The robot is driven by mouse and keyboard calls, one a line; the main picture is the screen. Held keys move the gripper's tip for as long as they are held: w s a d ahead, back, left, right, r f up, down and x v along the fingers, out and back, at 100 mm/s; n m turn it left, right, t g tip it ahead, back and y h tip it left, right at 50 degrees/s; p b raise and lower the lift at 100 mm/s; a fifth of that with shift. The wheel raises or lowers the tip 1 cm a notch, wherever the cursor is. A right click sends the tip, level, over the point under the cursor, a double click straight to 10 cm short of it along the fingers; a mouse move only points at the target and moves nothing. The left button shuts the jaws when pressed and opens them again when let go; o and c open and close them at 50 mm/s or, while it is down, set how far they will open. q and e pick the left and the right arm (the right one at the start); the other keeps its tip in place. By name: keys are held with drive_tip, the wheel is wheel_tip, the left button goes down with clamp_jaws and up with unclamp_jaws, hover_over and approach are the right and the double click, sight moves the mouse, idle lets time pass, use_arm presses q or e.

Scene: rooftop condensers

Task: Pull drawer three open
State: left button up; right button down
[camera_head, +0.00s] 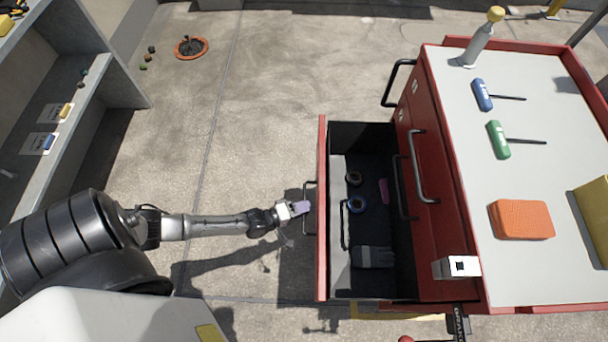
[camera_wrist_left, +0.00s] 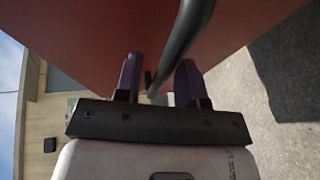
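A red drawer (camera_head: 322,256) stands far out from the red cabinet (camera_head: 440,210), its dark inside showing. It sits below two shut drawer fronts with black handles (camera_head: 417,166); I cannot read a number on it. Its black bar handle (camera_head: 308,222) is on the front face. My left gripper (camera_head: 301,208) is at this handle, with purple fingers. In the left wrist view, the handle (camera_wrist_left: 186,32) passes between the fingers (camera_wrist_left: 158,78), which stand apart with a visible gap beside the bar. My right gripper is not in view.
Grey shelves (camera_head: 95,80) stand left.

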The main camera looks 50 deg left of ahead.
use_arm(q)
drive_tip(key=p+v, duration=0.3)
drive_tip(key=v, duration=1)
drive_tip(key=shift+s+a+p, duration=0.15)
drive_tip(key=shift+s+p, duration=0.1)
drive_tip(key=shift+p, duration=0.15)
drive_tip(key=shift+w+r, duration=0.1)
